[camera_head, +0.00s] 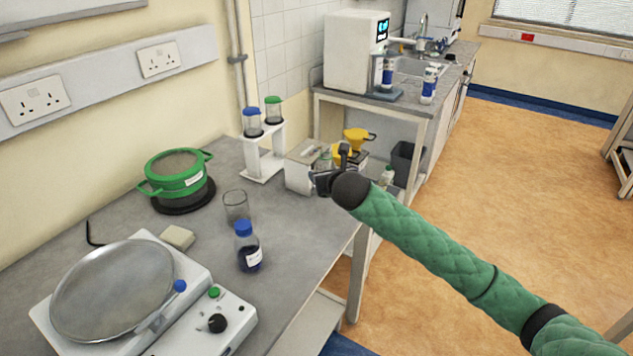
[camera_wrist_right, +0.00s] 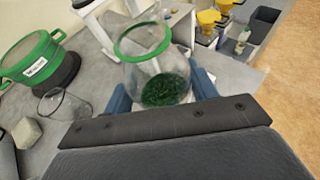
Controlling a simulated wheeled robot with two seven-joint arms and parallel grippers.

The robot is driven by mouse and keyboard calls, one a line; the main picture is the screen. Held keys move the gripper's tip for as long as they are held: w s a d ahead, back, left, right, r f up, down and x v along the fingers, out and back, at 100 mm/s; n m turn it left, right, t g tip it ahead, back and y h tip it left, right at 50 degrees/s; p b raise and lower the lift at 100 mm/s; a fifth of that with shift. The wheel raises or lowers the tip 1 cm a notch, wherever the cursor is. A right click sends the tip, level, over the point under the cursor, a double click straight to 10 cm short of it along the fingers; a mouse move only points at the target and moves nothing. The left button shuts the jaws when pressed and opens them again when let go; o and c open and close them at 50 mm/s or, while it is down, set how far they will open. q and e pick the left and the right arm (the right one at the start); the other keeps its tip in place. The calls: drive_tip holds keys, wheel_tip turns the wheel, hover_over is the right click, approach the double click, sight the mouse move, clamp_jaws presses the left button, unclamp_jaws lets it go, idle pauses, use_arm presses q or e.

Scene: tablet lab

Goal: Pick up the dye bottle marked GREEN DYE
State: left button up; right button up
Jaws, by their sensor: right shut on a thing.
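My right gripper (camera_head: 322,180) is beyond the bench's right edge area, at the end of my green-sleeved arm. In the right wrist view its blue fingers (camera_wrist_right: 163,95) are shut on a clear glass vessel (camera_wrist_right: 128,72) with a green rim and dark green contents. No GREEN DYE marking is readable on it. In the head view the gripper mostly hides this vessel. A blue-capped bottle (camera_head: 248,250) of dark liquid with a white label stands upright on the bench, apart from the gripper. My left gripper is not in view.
A white rack (camera_head: 263,165) holds a blue-lidded and a green-lidded jar. A green sieve pot (camera_head: 176,180), an empty beaker (camera_head: 236,206), a sponge-like block (camera_head: 178,237) and a round-plate device (camera_head: 113,290) stand on the bench. Yellow funnels (camera_head: 356,138) and a small bottle (camera_head: 386,176) are beyond.

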sight(335, 166)
drive_tip(key=shift+d+r+b, duration=0.15)
drive_tip(key=shift+d+r, duration=0.2)
drive_tip(key=shift+d, duration=0.2)
drive_tip(key=shift+d+r+b, duration=0.15)
drive_tip(key=shift+d+r, duration=0.2)
drive_tip(key=shift+d, duration=0.2)
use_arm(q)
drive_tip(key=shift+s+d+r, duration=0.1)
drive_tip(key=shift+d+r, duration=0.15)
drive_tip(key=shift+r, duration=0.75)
use_arm(e)
drive_tip(key=shift+d+r, duration=0.1)
drive_tip(key=shift+d, duration=0.1)
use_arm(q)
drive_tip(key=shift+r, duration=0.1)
use_arm(e)
drive_tip(key=shift+d+r, duration=0.1)
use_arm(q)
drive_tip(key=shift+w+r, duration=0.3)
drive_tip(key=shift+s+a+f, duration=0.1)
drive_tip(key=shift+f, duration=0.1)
